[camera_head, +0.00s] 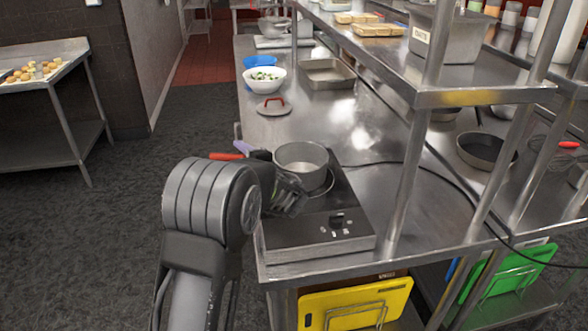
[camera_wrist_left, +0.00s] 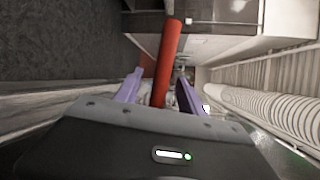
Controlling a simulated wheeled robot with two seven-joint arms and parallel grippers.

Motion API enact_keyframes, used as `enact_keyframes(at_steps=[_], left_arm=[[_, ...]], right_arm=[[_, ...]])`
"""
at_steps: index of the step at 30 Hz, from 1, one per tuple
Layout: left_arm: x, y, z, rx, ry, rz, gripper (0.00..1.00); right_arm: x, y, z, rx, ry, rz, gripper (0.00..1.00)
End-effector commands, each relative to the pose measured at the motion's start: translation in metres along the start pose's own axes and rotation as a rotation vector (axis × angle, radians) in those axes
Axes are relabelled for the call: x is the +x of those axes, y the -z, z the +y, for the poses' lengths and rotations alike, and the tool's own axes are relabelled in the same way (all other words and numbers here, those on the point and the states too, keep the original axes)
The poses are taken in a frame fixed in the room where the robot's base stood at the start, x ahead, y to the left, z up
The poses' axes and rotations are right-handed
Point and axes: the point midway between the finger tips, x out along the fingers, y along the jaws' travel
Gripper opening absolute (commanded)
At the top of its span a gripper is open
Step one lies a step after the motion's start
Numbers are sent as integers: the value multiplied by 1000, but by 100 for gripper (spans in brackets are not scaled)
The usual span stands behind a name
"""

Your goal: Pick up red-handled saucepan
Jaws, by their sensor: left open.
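The saucepan (camera_head: 303,167) is grey metal and stands upright on the black cooktop at the near end of the steel counter. Its red handle (camera_head: 226,156) points left past the counter edge, partly hidden by my left arm. My left gripper (camera_wrist_left: 160,88) is open, with purple fingers on either side of the red handle (camera_wrist_left: 168,60) in the left wrist view. Contact between fingers and handle cannot be told. In the head view one purple fingertip (camera_head: 240,146) shows just beyond the handle. My right gripper is not in view.
The cooktop (camera_head: 317,226) fills the counter's near end. A lid with a red handle (camera_head: 273,107), a white bowl (camera_head: 264,80) and a metal tray (camera_head: 327,74) stand farther back. A raised steel shelf (camera_head: 395,75) and its posts bound the right side.

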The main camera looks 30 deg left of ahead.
Motion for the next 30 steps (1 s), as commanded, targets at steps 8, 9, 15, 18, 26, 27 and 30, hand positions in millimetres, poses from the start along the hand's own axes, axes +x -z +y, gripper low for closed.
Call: enact_keyframes(at_steps=[8,9,15,18,26,27,30], left_arm=[[25,0,0,0,0,-1,47],[25,0,0,0,0,0,47],[25,0,0,0,0,0,47],[25,0,0,0,-1,0,47],[25,0,0,0,-1,0,42],[25,0,0,0,-1,0,39],[25,0,0,0,-1,0,31]], right_arm=[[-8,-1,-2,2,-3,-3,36],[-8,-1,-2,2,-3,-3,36],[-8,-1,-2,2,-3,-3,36],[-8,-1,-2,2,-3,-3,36],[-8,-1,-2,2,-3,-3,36],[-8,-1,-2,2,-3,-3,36],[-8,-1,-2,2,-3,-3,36]])
